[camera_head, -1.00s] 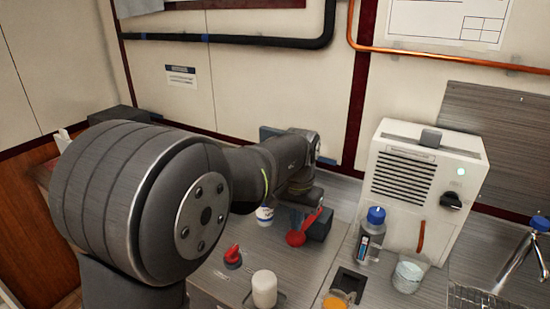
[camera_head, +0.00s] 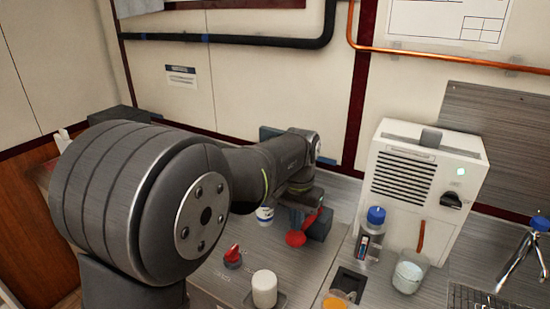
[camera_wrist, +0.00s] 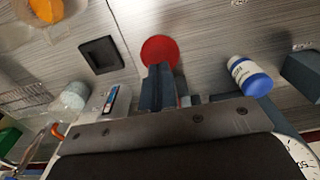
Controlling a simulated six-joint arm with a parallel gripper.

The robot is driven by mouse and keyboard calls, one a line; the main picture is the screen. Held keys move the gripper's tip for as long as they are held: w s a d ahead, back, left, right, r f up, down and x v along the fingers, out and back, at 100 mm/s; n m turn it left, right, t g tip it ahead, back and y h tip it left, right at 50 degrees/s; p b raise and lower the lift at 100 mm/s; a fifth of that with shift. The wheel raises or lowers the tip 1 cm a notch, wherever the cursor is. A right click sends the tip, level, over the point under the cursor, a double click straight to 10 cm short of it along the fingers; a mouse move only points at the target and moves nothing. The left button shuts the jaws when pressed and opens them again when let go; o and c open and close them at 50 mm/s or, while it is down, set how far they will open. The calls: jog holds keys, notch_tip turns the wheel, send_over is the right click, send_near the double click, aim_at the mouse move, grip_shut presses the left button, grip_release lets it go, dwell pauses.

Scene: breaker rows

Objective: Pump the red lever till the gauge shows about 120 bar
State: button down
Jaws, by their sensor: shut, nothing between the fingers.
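The red lever (camera_head: 296,238) has a round red end and stands by a dark block (camera_head: 321,224) on the counter, partly hidden by my gripper (camera_head: 300,212). In the wrist view, the red round end (camera_wrist: 160,50) shows just beyond my fingertips (camera_wrist: 158,72). My gripper is shut and empty, pointing down close over the lever. I cannot tell whether it touches it. A white dial with dark numbers (camera_wrist: 302,152), likely the gauge, is cut off at the lower right of the wrist view. Its needle and reading cannot be made out.
A small white bottle with a blue cap (camera_wrist: 250,76) stands beside the lever. A red knob (camera_head: 232,257) and a white cylinder (camera_head: 264,288) are in front. A blue-capped bottle (camera_head: 374,218), a glass (camera_head: 409,272) and a white machine (camera_head: 432,185) stand to the right.

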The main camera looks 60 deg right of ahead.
aim_at(296, 233)
jog(key=shift+f, duration=0.1)
jog(key=shift+f, duration=1.65)
jog(key=shift+r, duration=1.75)
